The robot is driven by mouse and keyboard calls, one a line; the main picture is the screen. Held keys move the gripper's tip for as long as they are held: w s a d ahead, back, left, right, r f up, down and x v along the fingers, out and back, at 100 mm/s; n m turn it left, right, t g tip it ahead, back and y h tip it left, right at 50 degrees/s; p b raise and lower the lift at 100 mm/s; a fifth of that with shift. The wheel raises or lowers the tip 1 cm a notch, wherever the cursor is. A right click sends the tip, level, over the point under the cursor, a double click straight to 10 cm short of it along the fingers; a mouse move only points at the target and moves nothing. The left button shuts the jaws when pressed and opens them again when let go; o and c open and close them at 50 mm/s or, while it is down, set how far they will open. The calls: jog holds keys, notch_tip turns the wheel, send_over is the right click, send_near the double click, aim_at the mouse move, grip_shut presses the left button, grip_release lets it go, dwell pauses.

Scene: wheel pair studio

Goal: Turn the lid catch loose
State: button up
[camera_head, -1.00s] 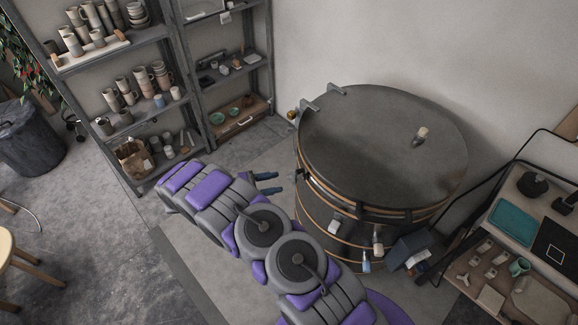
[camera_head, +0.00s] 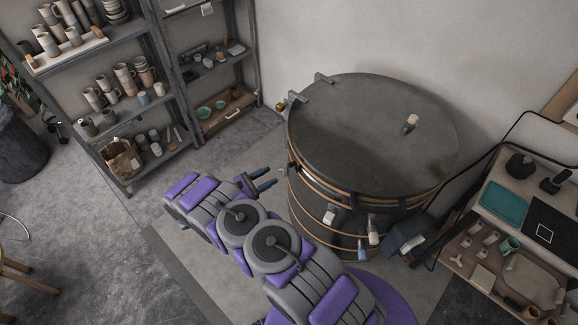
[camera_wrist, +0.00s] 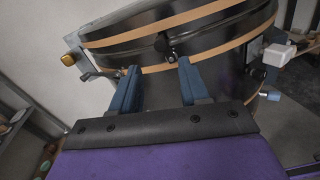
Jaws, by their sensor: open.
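A round dark kiln (camera_head: 375,130) with a flat lid stands against the wall. In the wrist view, a small black catch (camera_wrist: 165,44) sits on its side at the seam between the lid and the banded body. My gripper (camera_wrist: 156,68) is open and empty, its two blue fingers pointing at the kiln, with the catch just beyond and between the fingertips. In the head view, my gripper (camera_head: 274,176) is beside the kiln's left side, with a small visible gap. The catch's exact shape and angle are too small to tell there.
Shelves with pottery (camera_head: 125,85) stand at the left. A work table with a teal tray (camera_head: 503,204) is at the right. White-tipped fittings (camera_head: 373,236) stick out from the kiln's front. A yellow-capped part (camera_wrist: 69,59) shows left of the catch.

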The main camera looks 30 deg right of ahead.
aim_at(289, 166)
jog(key=d, duration=0.6)
jog(key=w+d, duration=0.1)
jog(key=d, duration=0.2)
jog(key=shift+d+b, duration=0.4)
jog(key=shift+c, duration=0.4)
